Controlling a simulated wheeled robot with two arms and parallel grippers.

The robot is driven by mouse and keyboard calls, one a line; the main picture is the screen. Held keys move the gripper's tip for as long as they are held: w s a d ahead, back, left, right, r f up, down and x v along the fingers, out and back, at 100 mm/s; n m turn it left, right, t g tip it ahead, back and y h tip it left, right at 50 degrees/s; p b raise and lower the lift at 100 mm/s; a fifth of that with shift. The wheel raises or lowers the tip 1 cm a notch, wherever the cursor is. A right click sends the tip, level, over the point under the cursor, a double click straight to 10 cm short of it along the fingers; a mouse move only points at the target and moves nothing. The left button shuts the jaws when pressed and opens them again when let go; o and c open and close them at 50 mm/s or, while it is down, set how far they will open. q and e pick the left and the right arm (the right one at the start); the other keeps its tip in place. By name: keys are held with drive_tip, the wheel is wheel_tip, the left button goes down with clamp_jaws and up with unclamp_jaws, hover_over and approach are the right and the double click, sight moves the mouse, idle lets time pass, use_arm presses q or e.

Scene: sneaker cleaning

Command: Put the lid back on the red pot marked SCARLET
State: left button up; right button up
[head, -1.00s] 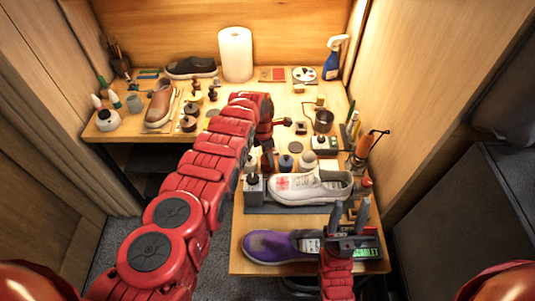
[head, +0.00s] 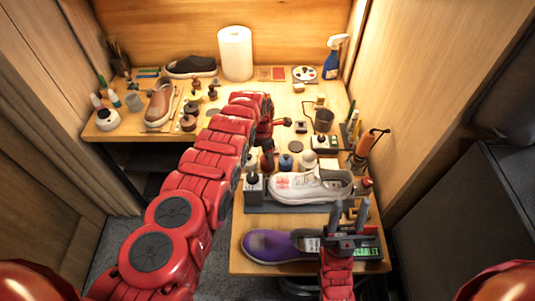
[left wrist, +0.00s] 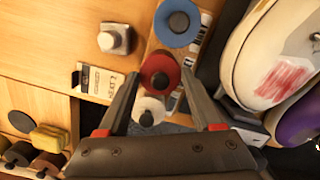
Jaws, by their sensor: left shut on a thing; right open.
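A red round lid with a dark knob (left wrist: 160,72) sits between the fingers of my left gripper (left wrist: 160,76) in the left wrist view. The fingers are closed on its two sides. The SCARLET pot below it is hidden, so I cannot tell whether the lid is seated. In the head view my left gripper (head: 267,146) points down over the row of pots behind the white sneaker. A reddish pot or lid (head: 267,163) shows just under it. My right gripper (head: 349,211) is open and empty above the front board. A green display (head: 366,252) beside it reads SCARLET.
A blue-topped pot (left wrist: 178,22) and a white-topped pot (left wrist: 150,110) flank the red one closely. The white sneaker (head: 290,187) with a red stain lies in front. A purple shoe (head: 268,246) lies nearer. A small card (left wrist: 98,82) and a grey knobbed pot (left wrist: 115,39) are beside them.

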idle(0.3)
use_arm(q)
drive_tip(key=o, duration=1.4)
drive_tip(key=shift+c, duration=0.2)
drive_tip(key=shift+r+p, duration=1.4)
drive_tip(key=shift+r, duration=0.15)
drive_tip(key=shift+r+p, duration=1.5)
drive_tip(key=shift+r, duration=0.5)
clamp_jaws()
